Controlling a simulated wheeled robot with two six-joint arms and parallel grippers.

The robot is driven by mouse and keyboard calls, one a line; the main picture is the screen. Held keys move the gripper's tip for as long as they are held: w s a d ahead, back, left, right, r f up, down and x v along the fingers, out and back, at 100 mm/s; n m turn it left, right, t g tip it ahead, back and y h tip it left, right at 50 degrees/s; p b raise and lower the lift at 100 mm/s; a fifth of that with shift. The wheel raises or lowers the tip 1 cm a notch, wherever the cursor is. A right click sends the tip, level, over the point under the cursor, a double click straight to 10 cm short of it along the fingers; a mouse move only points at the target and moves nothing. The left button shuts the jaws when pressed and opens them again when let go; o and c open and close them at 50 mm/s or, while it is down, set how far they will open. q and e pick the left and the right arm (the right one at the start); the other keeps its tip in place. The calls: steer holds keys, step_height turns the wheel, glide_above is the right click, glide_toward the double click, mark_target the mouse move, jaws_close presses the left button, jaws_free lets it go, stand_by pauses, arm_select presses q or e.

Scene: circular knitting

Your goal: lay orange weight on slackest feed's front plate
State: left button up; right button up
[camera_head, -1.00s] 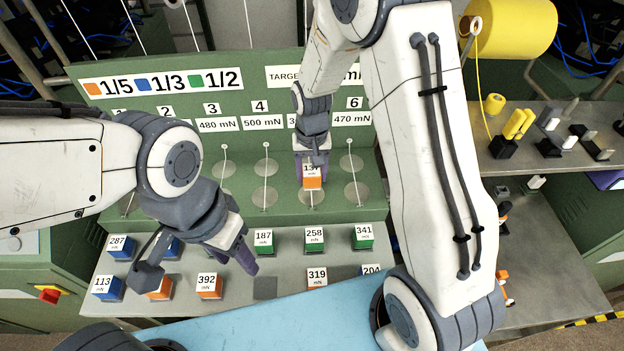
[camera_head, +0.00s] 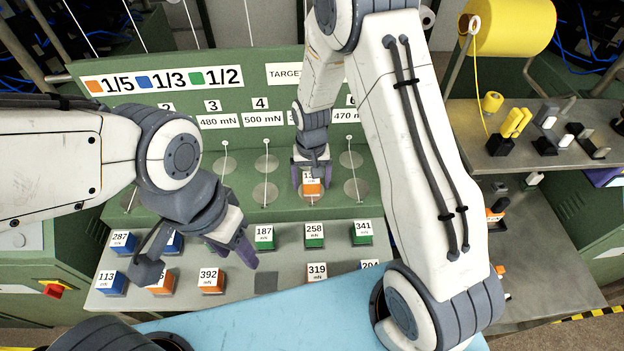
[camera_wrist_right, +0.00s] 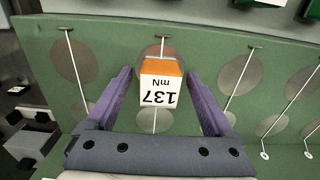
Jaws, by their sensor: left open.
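The orange weight (camera_head: 311,188), labelled 137 mN, sits on the front round plate (camera_head: 303,198) of the fifth feed, in the column between the 4 and 6 columns. In the right wrist view the orange weight (camera_wrist_right: 161,82) stands between the fingers with a gap on each side. My right gripper (camera_head: 311,181) is open around it, its purple fingers apart from the weight; the fingers also show in the right wrist view (camera_wrist_right: 160,76). My left gripper (camera_head: 240,252) is open and empty above the shelf of weights. The fifth feed's label is mostly hidden by my right arm.
Several blue, orange and green weights stand on the grey shelf (camera_head: 200,305) below the green panel (camera_head: 240,80). One dark square slot (camera_head: 265,282) there is empty. Thin threads rise from the plates.

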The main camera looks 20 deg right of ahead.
mark_target(311, 179)
steer(key=shift+r, duration=0.1)
steer(key=shift+r, duration=0.25)
step_height(311, 179, up, 11)
steer(key=b, duration=0.2)
steer(key=s+a+r+n, duration=0.2)
steer(key=s+n, duration=0.1)
steer(key=s, duration=0.5)
steer(key=s+a+r+n, duration=0.2)
steer(key=s+a+n, duration=0.1)
steer(key=s, duration=0.5)
steer(key=s+a+r+n+y, duration=0.1)
steer(key=s+a+r+n, duration=0.1)
steer(key=s, duration=0.6)
steer(key=shift+s+a+n, duration=0.25)
steer(key=shift+a+n, duration=0.5)
steer(key=shift+n, duration=0.15)
